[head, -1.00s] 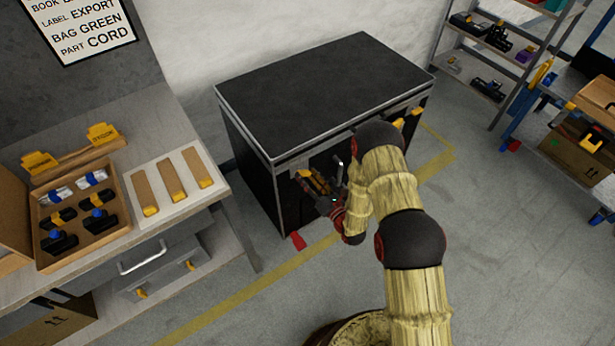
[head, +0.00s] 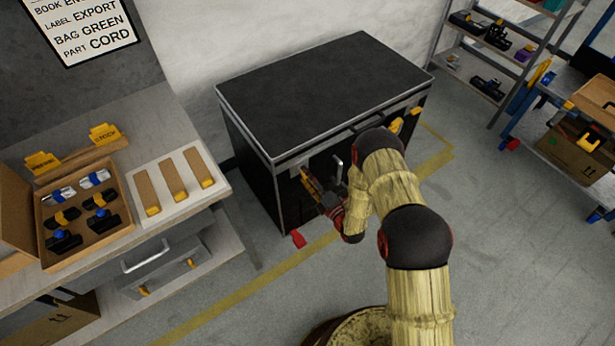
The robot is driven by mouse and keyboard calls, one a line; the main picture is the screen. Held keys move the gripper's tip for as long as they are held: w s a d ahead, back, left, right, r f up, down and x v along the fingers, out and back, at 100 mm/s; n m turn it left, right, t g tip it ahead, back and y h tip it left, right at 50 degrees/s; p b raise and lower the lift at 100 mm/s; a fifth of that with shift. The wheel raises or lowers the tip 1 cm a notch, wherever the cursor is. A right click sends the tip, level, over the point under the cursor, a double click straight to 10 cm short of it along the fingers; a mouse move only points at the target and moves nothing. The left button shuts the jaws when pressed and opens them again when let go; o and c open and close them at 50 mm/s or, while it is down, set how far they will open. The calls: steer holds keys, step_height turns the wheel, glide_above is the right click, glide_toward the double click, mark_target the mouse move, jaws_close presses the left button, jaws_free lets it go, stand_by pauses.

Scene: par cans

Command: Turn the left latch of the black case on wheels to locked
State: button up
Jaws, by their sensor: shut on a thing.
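The black case on wheels (head: 325,85) stands against the wall with its lid closed. Its left latch (head: 309,181) shows as a yellow, steeply slanted piece on the left of the front face. My gripper (head: 318,193) is at this latch and shut on it. The fingertips are small and dark against the case, so the exact contact is hard to see. A yellow latch (head: 396,125) on the right of the front shows partly behind my arm. A grey handle (head: 339,172) stands out from the front beside my gripper.
A workbench (head: 185,130) on the left holds a cardboard box (head: 127,228) of parts and a white board with wooden strips. Shelving (head: 440,62) and a blue trolley (head: 515,130) stand to the right. The floor right of my arm is clear.

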steer(key=shift+m, duration=0.7)
steer(key=o, duration=1.1)
steer(key=shift+o, duration=0.3)
steer(key=shift+d, duration=0.1)
steer(key=v, duration=1.2)
steer(key=shift+w, duration=0.1)
